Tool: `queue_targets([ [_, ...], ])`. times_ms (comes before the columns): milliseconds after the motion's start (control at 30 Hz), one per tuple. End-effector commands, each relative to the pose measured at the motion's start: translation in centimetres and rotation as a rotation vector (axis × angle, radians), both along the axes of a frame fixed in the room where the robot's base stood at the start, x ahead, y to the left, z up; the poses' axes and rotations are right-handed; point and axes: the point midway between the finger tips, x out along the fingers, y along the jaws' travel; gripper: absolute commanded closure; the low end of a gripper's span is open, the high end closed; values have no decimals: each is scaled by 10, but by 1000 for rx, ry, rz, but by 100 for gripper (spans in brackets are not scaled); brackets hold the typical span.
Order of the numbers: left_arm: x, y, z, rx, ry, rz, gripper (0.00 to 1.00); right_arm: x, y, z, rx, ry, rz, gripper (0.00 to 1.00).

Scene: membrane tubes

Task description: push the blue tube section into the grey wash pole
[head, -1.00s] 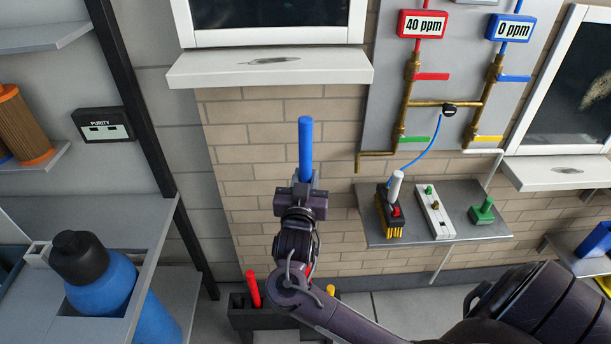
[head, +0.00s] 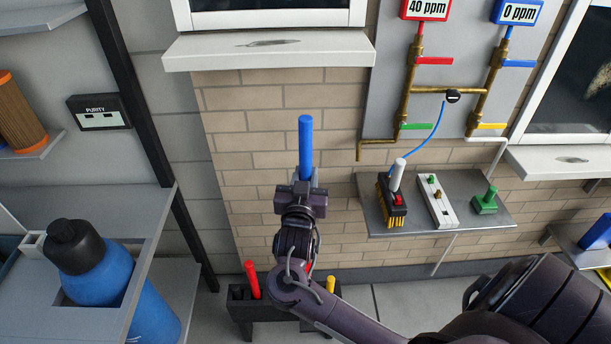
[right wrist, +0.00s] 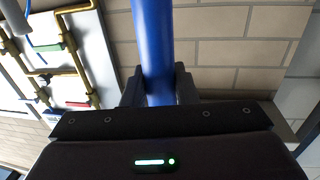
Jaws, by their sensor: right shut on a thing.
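The blue tube section (head: 305,140) stands upright in my right gripper (head: 303,185), which is shut on its lower part. In the right wrist view the blue tube (right wrist: 154,45) runs up between the two dark fingers (right wrist: 160,88). It is held in front of the brick wall, clear of the shelf. A brush head with yellow bristles and a pale upright stub (head: 398,172) sits on the grey shelf to the right, with a thin blue hose reaching it. I cannot tell whether this stub is the grey wash pole. My left gripper is not in view.
The shelf (head: 470,190) also holds a white block (head: 437,205) and a green piece (head: 487,202). Brass pipes (head: 410,90) are above it. A dark rack (head: 240,315) with red and yellow tubes is below my gripper. A blue bottle (head: 105,285) stands at left.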

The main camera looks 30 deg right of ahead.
Motion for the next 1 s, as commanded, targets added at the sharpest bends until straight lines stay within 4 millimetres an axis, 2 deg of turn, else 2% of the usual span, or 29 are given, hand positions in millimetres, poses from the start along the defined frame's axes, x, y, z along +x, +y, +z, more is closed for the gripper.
queue_targets([
  [1000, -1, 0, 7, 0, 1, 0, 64, 0, 0, 1, -1, -2, 1, 99],
])
